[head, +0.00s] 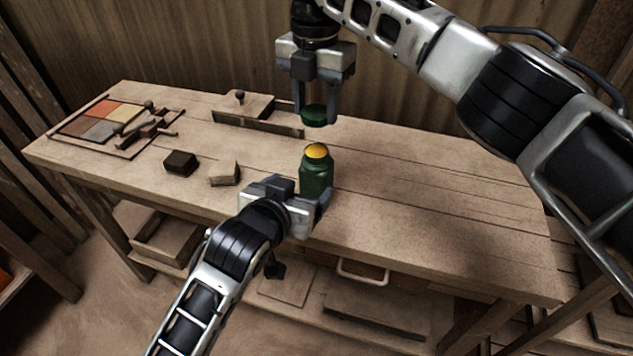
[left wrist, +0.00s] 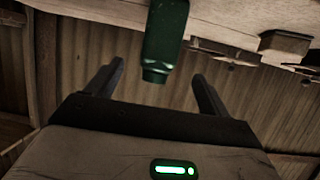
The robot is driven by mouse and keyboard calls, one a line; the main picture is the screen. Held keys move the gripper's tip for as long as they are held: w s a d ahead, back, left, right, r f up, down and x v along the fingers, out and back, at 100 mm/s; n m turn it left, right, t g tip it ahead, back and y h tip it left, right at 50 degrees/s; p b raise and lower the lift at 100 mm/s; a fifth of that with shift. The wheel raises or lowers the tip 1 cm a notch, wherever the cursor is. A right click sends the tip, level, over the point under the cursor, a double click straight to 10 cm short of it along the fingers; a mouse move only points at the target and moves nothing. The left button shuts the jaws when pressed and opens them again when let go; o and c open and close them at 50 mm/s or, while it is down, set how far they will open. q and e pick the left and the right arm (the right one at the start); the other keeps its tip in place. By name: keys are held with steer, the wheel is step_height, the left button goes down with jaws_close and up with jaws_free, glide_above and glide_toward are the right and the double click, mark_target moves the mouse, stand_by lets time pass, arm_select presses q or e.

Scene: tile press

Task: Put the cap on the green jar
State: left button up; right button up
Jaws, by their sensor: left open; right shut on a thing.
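The green jar (head: 316,172) stands upright on the workbench (head: 420,205), with yellow-orange showing at its mouth. A dark green cap (head: 314,113) is in my right gripper (head: 314,106), which is shut on it and holds it above the jar, apart from it. My left gripper (head: 304,205) is low at the near side of the jar. In the left wrist view the jar (left wrist: 165,40) appears upside down, ahead of and roughly between the open fingers of my left gripper (left wrist: 155,82). In that view the fingers do not touch the jar.
A tray with coloured tiles (head: 98,122) and a small press-like tool (head: 145,125) lie at the left. A dark block (head: 181,162) and a light wooden block (head: 224,173) sit left of the jar. A wooden box (head: 243,105) stands behind. The bench's right side is clear.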

arm_select(q)
steer(key=x, duration=0.9)
steer(key=shift+w+d+f, duration=0.1)
steer(key=shift+w+d, duration=0.1)
steer(key=shift+w, duration=0.15)
steer(key=c, duration=1.5)
arm_select(e)
glide_above(316, 152)
steer(key=shift+f, duration=2.5)
steer(key=shift+f, duration=0.9)
steer(key=shift+f, duration=0.55)
